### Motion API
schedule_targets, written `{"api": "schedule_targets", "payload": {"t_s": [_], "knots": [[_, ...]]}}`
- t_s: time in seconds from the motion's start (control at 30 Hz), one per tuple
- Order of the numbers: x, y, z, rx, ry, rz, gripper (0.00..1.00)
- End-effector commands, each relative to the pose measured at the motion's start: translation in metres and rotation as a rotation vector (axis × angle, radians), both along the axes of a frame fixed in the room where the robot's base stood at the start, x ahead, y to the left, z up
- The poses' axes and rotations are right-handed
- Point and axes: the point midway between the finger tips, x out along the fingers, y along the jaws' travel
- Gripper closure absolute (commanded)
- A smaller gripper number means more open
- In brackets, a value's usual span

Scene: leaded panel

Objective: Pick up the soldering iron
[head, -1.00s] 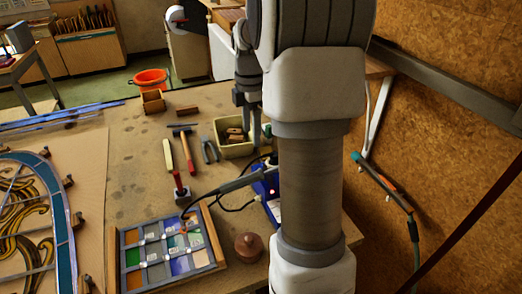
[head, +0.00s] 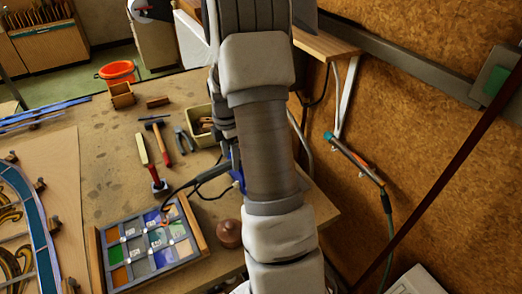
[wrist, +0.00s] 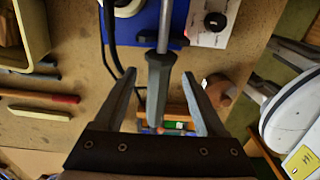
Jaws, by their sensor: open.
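The soldering iron (wrist: 159,88) shows in the wrist view as a dark faceted handle with a metal shaft running up over a blue soldering station (wrist: 146,27). My gripper (wrist: 158,74) is open, with one finger on each side of the handle and visible gaps between. I cannot tell the depth of the handle against the fingers. In the head view the iron's dark handle (head: 212,173) juts left from behind my arm, which hides most of the station (head: 237,178) and my gripper.
A hammer (head: 158,140), pliers (head: 184,139) and a bin (head: 200,117) lie farther back. A cork wall (head: 420,130) stands at right.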

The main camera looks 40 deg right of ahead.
Motion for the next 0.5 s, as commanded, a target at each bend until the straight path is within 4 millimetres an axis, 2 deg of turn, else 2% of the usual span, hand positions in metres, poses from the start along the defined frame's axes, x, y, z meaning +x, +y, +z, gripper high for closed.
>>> {"api": "schedule_targets", "payload": {"t_s": [0.2, 0.5], "knots": [[-0.001, -0.002, -0.028, 0.001, 0.001, -0.001, 0.27], [0.000, -0.003, -0.033, 0.000, -0.001, -0.001, 0.27]]}}
